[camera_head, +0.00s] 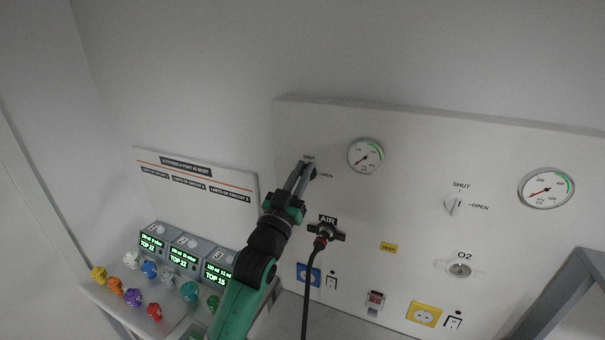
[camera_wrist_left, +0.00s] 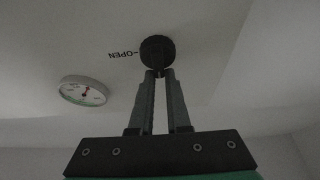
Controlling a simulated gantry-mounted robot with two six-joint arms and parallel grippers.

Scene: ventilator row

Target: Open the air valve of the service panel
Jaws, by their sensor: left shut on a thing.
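The service panel (camera_head: 400,140) is a pale board on the wall. Its air valve is a dark round knob (camera_wrist_left: 157,52) with an OPEN mark beside it in the left wrist view. In the head view the knob (camera_head: 312,172) is partly hidden by my left gripper (camera_head: 304,174), between the SHUT and OPEN marks. The left gripper's fingers (camera_wrist_left: 158,76) are close together and shut on the knob's near part. The knob's pointer direction is hidden. My right gripper is not in view.
The air gauge (camera_head: 366,156) is right of the valve. A black hose plugs into the AIR outlet (camera_head: 327,231) below. The O2 valve (camera_head: 453,205) and O2 gauge (camera_head: 546,188) are further right. Ventilator modules (camera_head: 187,254) and several coloured knobs stand at lower left.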

